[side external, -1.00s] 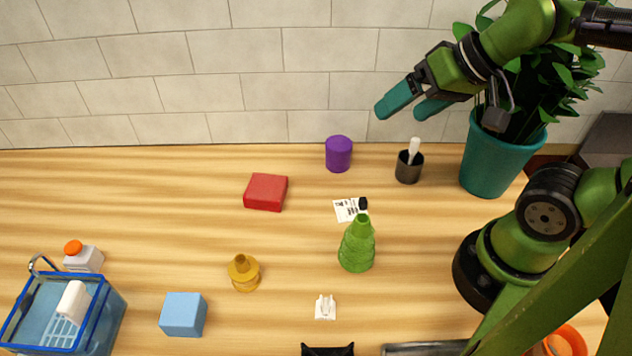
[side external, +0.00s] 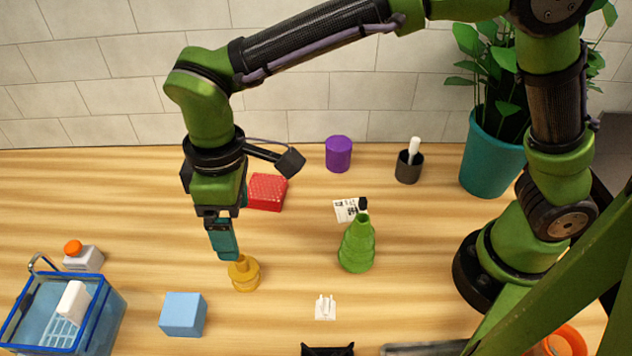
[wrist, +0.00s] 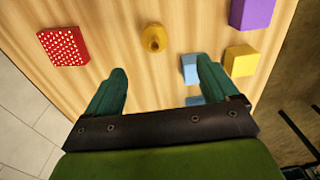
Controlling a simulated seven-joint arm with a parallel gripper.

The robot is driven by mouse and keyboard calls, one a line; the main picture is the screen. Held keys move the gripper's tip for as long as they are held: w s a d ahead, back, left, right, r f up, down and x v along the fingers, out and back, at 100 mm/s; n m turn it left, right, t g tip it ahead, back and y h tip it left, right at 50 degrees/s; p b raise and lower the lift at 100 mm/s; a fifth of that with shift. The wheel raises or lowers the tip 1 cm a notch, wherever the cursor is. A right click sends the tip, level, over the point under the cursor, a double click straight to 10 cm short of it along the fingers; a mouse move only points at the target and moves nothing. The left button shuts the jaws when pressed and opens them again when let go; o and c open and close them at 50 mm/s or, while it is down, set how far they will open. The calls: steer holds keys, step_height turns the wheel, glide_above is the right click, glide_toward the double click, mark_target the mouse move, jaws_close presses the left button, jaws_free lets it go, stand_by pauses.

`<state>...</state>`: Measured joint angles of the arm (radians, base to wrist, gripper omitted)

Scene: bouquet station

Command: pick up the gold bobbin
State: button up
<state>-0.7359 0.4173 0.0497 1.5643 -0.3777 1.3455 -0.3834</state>
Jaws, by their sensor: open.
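The gold bobbin (side external: 244,275) stands upright on the wooden table, left of centre in the side view. It also shows in the wrist view (wrist: 153,39), ahead of the fingers and between their lines. My gripper (side external: 224,256) points down with its teal fingertips close to the bobbin's top, overlapping it slightly in the side view. Whether they touch it I cannot tell. In the wrist view my gripper (wrist: 160,66) is open with nothing between its fingers.
A red block (side external: 267,192) lies behind the bobbin and a light-blue block (side external: 183,314) in front of it to the left. A green stepped cone (side external: 357,247) stands to the right. A blue basket (side external: 113,318) is at the front left. The wrist view shows yellow (wrist: 241,61) and purple (wrist: 251,12) blocks.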

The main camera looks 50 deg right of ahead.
mark_target(244, 269)
steer(key=shift+n, duration=0.6)
steer(key=f, duration=0.6)
steer(key=w+a+f, duration=0.1)
steer(key=f, duration=0.5)
steer(key=d+f, duration=0.1)
steer(key=f, duration=0.1)
steer(key=shift+w+f, duration=0.15)
steer(key=shift+f, duration=0.65)
steer(key=c, duration=1.1)
